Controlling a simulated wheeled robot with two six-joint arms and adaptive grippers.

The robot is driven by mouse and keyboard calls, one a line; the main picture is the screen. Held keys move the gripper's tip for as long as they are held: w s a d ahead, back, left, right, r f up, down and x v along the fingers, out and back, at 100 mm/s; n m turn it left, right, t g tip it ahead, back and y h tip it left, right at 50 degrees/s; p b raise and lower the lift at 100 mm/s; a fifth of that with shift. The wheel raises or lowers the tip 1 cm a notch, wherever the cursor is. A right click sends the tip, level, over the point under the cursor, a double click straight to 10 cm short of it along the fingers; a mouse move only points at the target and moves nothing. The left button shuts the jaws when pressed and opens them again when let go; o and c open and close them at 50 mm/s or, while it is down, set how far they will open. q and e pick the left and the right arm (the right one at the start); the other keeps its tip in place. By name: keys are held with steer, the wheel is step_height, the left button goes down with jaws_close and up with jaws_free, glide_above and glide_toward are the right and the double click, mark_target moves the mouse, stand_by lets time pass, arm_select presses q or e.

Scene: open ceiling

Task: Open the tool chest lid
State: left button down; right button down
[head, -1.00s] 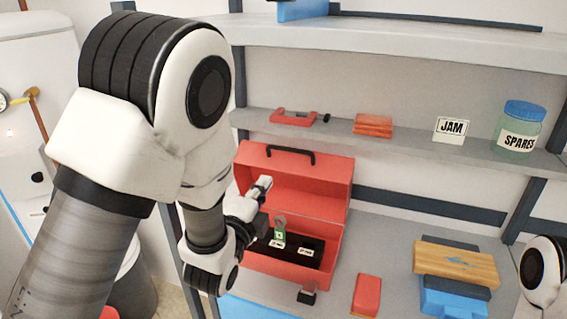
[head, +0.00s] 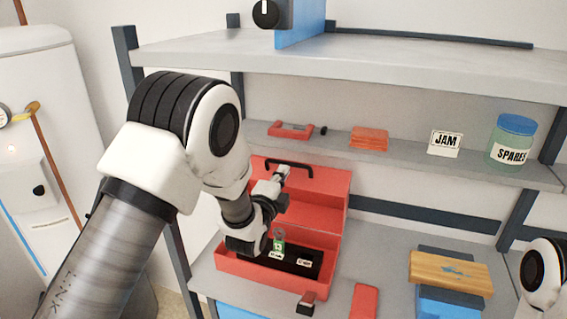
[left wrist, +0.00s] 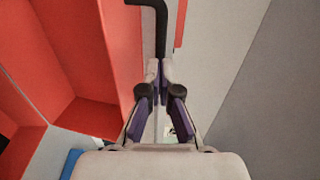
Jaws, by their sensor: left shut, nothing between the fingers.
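The red tool chest (head: 240,278) stands on the bench with its lid (head: 325,185) raised, leaving the inside showing. The lid's black handle (head: 311,168) is at its upper edge. The dark tray inside holds small white labels and a green item (head: 279,246). My left gripper (head: 284,173) reaches up over the chest, fingertips close to the handle. In the left wrist view the fingers (left wrist: 160,70) are shut and empty, just below the handle's end (left wrist: 160,30), beside the red lid (left wrist: 118,30). Contact cannot be told. My right gripper is out of view.
A shelf above holds a red clamp-like item (head: 290,130), orange blocks (head: 369,138), a JAM card (head: 445,143) and a SPARES jar (head: 510,142). Right of the chest lie a red block (head: 364,300) and a wooden piece on blue (head: 450,272). Bare bench lies between them.

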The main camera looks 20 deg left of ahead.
mark_target(286, 163)
arm_select(q)
steer(key=shift+w+a, duration=0.15)
steer(key=shift+w, duration=0.5)
steer(key=shift+w, duration=0.1)
steer(key=w+b, duration=0.3)
steer(key=shift+r, duration=0.15)
steer(key=shift+s+r, duration=0.15)
steer(key=shift+r, duration=0.15)
